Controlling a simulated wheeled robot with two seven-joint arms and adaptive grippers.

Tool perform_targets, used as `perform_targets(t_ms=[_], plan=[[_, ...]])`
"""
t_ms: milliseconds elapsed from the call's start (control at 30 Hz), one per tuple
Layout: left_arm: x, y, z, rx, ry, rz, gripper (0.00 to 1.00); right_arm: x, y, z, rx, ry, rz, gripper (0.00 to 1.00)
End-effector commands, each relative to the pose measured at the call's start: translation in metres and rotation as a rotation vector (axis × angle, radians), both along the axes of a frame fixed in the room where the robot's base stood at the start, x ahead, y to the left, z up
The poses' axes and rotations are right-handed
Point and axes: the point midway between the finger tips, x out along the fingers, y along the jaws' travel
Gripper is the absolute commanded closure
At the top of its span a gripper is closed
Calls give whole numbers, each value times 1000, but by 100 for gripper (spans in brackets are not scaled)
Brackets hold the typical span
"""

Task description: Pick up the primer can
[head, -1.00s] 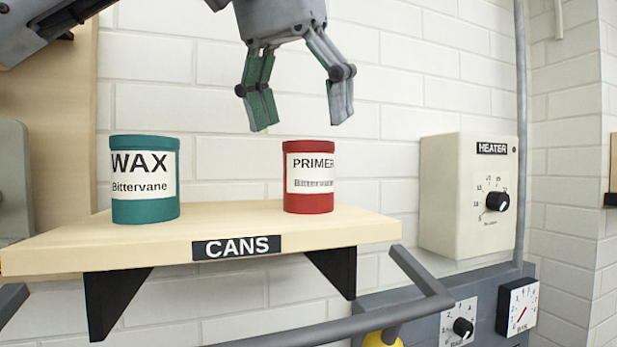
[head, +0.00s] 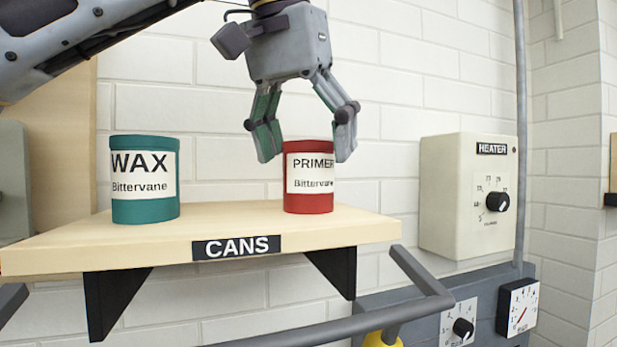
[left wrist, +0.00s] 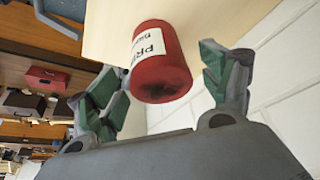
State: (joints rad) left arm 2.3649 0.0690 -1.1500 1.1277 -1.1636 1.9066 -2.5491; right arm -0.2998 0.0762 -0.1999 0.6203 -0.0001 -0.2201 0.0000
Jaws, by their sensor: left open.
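The red primer can (head: 309,178) stands upright on the right part of the wooden shelf, its white label facing out. My left gripper (head: 307,155) is open and points down over the can, with its fingertips on either side of the can's upper part. In the left wrist view the can (left wrist: 163,68) lies between the two spread fingers of the left gripper (left wrist: 168,92), with a gap visible on both sides. I cannot tell whether any finger touches it. My right gripper is not in view.
A green wax can (head: 144,180) stands on the left of the shelf (head: 120,240) labelled CANS. A heater box (head: 468,195) is on the wall to the right. A grey rail (head: 350,325) runs below the shelf's front. The shelf between the cans is clear.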

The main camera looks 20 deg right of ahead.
Motion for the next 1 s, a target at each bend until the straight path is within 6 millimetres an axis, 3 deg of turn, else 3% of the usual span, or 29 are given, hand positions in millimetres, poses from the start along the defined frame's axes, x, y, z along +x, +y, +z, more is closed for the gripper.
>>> perform_targets(t_ms=[267, 767, 1000], plan=[[6, -5, -20, 0, 1, 1, 20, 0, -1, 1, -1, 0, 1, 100], [7, -6, -22, -1, 1, 1, 20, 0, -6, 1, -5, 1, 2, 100], [7, -6, -22, -1, 1, 1, 47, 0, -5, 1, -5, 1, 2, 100]])
